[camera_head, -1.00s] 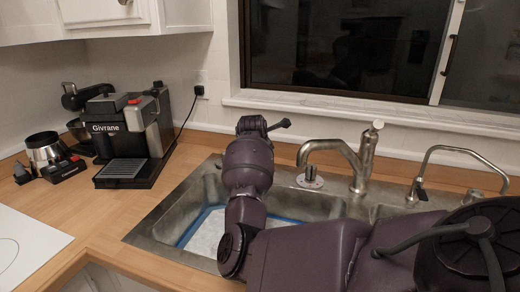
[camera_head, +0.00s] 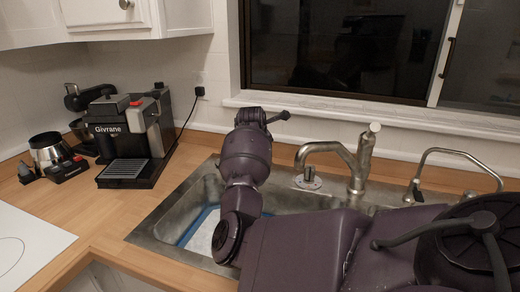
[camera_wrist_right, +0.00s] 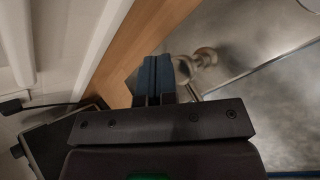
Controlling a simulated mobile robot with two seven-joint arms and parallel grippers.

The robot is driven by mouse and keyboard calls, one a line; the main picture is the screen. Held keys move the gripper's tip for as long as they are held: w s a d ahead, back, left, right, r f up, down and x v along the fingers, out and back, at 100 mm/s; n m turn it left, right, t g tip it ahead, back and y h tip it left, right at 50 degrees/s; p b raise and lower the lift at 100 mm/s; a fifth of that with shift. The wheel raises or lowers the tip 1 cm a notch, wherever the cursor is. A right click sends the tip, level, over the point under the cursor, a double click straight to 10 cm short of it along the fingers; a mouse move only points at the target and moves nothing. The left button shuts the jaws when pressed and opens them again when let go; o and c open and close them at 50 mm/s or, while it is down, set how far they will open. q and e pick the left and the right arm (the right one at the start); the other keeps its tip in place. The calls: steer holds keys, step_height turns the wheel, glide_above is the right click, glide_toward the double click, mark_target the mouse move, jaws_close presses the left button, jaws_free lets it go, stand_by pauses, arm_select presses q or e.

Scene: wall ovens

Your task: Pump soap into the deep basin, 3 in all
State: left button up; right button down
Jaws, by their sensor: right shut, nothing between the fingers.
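My right arm reaches over the double sink from the lower right in the head view; its wrist hides its fingers there. In the right wrist view my right gripper (camera_wrist_right: 152,64) is shut and empty, its two dark-blue fingers together. A metal fitting (camera_wrist_right: 205,57) that looks like the soap pump shows just right of the fingertips. I cannot tell whether they touch it. The pump is hidden behind my arm in the head view. The left basin (camera_head: 181,213) holds a blue-edged white item (camera_head: 202,232). The right basin is mostly covered by my arm. Which basin is deeper is unclear.
A large faucet (camera_head: 360,160) and a thinner curved tap (camera_head: 457,152) stand behind the sink, right of my wrist. A coffee machine (camera_head: 130,135) and small metal pot (camera_head: 47,149) stand left. Wooden counter (camera_head: 105,215) is clear in front of them. A window sill runs behind.

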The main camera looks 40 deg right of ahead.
steer(key=shift+r+p, duration=1.2)
steer(key=shift+r, duration=1.35)
steer(key=shift+f, duration=0.1)
steer(key=shift+a, duration=0.1)
